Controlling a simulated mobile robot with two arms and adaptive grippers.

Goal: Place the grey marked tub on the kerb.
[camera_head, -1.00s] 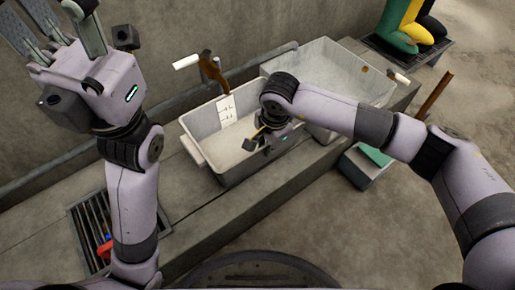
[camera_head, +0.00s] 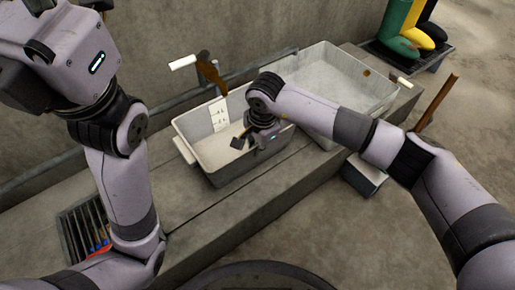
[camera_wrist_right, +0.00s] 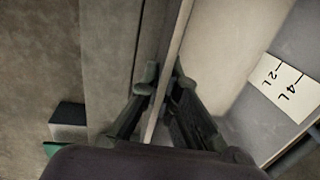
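The grey marked tub (camera_head: 235,168) has a white label with volume marks on its inner wall, and the label also shows in the right wrist view (camera_wrist_right: 285,85). The tub is upright over the long concrete kerb (camera_head: 190,228); I cannot tell whether its base touches. My right gripper (camera_wrist_right: 163,78) straddles the tub's wall, one finger on each side, and is closed on it. In the head view, my right gripper (camera_head: 252,142) is at the tub's right part, partly hidden by its wrist.
A larger pale tub (camera_head: 335,60) stands to the right, close to the marked tub. A brown-handled tool (camera_head: 211,72) is behind the marked tub. A drain grate (camera_head: 75,225) lies at left. Boots (camera_head: 405,30) stand on a tray at back right. A small box (camera_head: 365,176) is in front.

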